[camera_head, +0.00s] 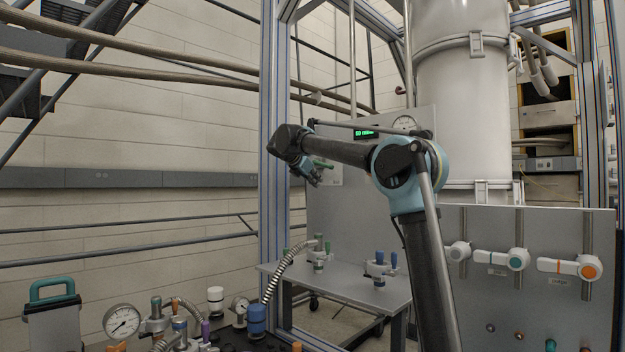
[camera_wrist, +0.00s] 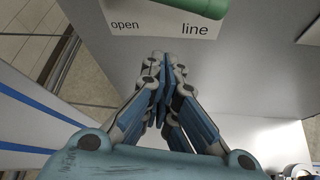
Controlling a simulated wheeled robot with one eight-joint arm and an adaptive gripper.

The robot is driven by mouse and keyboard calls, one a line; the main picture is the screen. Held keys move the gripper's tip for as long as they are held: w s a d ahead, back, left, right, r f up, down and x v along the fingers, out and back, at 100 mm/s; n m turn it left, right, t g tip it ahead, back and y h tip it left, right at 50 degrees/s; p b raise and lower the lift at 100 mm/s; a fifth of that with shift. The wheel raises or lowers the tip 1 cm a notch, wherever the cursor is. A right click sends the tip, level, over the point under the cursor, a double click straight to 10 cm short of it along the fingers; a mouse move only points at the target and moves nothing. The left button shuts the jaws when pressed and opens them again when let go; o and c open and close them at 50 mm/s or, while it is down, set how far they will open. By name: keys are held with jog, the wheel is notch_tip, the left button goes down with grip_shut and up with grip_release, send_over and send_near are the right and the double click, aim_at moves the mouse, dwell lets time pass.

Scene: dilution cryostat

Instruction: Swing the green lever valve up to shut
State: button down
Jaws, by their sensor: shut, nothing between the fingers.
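The green lever (camera_wrist: 200,8) shows at the top edge of the wrist view, in front of a grey panel (camera_wrist: 265,60). A white label with the words "open" and "line" lies just below it. In the head view a small bit of the green lever (camera_head: 322,164) shows beside my gripper (camera_head: 315,182), in front of the same upright grey panel. The rest of the lever and its pivot are hidden or out of frame. My gripper (camera_wrist: 160,68) is shut and empty, with its fingertips below the label in the wrist view. A gap shows between fingertips and lever.
A grey bench (camera_head: 345,287) with small valves stands below the panel. A blue-grey frame post (camera_head: 272,150) rises left of my gripper. A right-hand panel (camera_head: 540,225) carries several valve handles. Gauges and hoses fill the lower left. The wall area left of the post is open.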

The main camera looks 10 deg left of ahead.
jog(key=r, duration=0.1)
jog(key=d+r, duration=0.1)
jog(key=r, duration=0.1)
jog(key=shift+w+d+r, duration=0.2)
jog(key=shift+w+d, duration=0.05)
jog(key=shift+d, duration=0.05)
jog(key=shift+r, duration=0.1)
jog(key=shift+s+d+r+n+g+h, duration=0.15)
jog(key=shift+d+r+n+g+h, duration=0.1)
jog(key=shift+r+n, duration=0.15)
jog(key=shift+s+d+r+n+g+h, duration=0.15)
jog(key=shift+r+n+g+h, duration=0.15)
jog(key=shift+r, duration=0.15)
